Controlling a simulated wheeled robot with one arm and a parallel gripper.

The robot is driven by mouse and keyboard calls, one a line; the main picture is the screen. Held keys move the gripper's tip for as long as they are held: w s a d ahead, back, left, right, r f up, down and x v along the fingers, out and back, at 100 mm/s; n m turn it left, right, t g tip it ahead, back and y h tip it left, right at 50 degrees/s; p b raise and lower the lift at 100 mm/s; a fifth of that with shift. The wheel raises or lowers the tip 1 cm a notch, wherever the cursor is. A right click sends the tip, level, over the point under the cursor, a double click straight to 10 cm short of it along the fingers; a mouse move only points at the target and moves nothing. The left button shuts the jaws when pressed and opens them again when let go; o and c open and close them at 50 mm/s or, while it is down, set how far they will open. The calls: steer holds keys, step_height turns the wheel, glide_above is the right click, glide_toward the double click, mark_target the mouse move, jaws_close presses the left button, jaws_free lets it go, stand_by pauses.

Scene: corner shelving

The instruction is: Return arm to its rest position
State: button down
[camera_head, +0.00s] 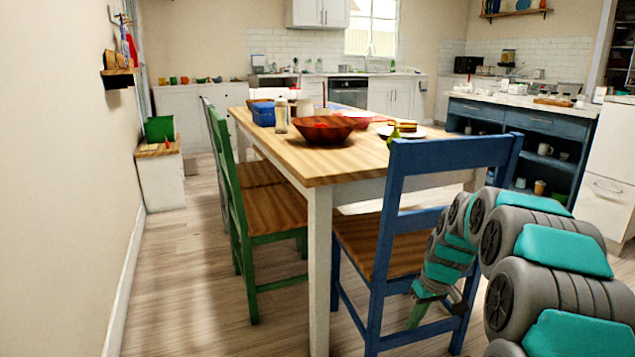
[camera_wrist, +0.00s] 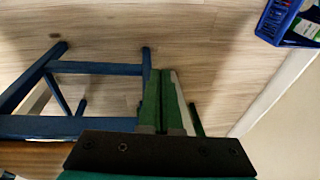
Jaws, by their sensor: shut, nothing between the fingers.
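My arm reaches in from the right side of the head view, its grey and teal links curving down. My gripper (camera_head: 420,312) hangs low beside the blue chair (camera_head: 455,157), partly in front of its lower bars. In the wrist view the green fingers of my gripper (camera_wrist: 166,82) lie together, shut, with nothing seen between them. The blue chair's legs and rails (camera_wrist: 95,67) show to the left of the fingers there. I cannot tell whether the gripper touches the chair.
The wooden table (camera_head: 330,165) stands behind the blue chair, with a green chair (camera_head: 240,205) at its left. A bowl (camera_head: 323,130) sits on the table. A blue crate (camera_wrist: 278,20) is at the wrist view's upper right. Open floor (camera_head: 190,290) lies at the left.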

steer(key=s+a+r+g+p, duration=0.1)
steer(key=s+a+r, duration=0.25)
steer(key=s, duration=0.25)
steer(key=s+a+r+p, duration=0.1)
steer(key=s+a+r, duration=0.1)
steer(key=s+r, duration=0.35)
steer(key=s+a+r+m+g+h+p, duration=0.1)
steer(key=s+r+p, duration=0.1)
steer(key=s, duration=1.2)
steer(key=s+a+r+m+g+h+p, duration=0.1)
steer(key=s+a+r+m+p, duration=0.1)
steer(key=s, duration=1.3)
steer(key=shift+s+r+m, duration=0.15)
steer(key=shift+r+m, duration=0.1)
steer(key=shift+m, duration=0.05)
